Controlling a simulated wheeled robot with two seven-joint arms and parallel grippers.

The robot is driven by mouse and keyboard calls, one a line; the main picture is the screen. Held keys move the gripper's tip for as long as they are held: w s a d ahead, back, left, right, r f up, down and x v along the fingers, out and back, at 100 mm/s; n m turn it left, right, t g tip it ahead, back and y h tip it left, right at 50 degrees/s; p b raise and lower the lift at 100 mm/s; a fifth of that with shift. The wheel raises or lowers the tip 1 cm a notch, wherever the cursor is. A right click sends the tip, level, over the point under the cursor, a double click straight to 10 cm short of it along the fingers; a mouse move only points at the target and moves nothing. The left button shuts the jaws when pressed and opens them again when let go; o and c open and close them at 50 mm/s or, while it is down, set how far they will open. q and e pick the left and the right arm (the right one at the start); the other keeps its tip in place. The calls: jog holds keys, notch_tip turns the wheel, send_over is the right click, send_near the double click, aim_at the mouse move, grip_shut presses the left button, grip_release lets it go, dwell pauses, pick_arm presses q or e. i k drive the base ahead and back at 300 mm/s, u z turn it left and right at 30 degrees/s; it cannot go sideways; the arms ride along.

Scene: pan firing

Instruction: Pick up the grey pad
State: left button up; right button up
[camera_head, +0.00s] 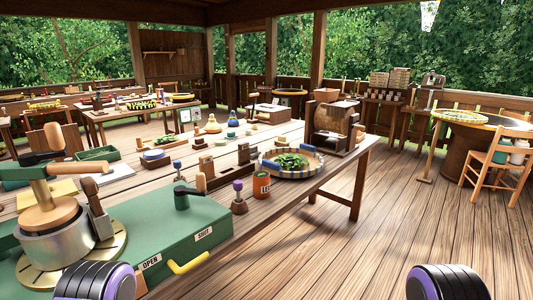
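I cannot pick out a grey pad for certain. A pale, flat sheet-like thing (113,173) lies on the left part of the long wooden table (338,167), partly hidden behind the wooden handles at the left; it is too small to identify. Neither of my grippers shows in the head view. Only dark, rounded parts of my arms with purple rings show at the bottom left and bottom right edges.
A green case (195,238) marked OPEN and SHUT, with a yellow handle (188,264), fills the near left. A striped tray (318,161) with greens and a wooden machine (334,128) stand rightward.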

aim_at(254, 152)
jog(key=z, duration=0.65)
jog(key=i, duration=0.75)
jog(key=z, duration=0.55)
jog(key=i, duration=0.85)
jog(key=u, duration=0.4)
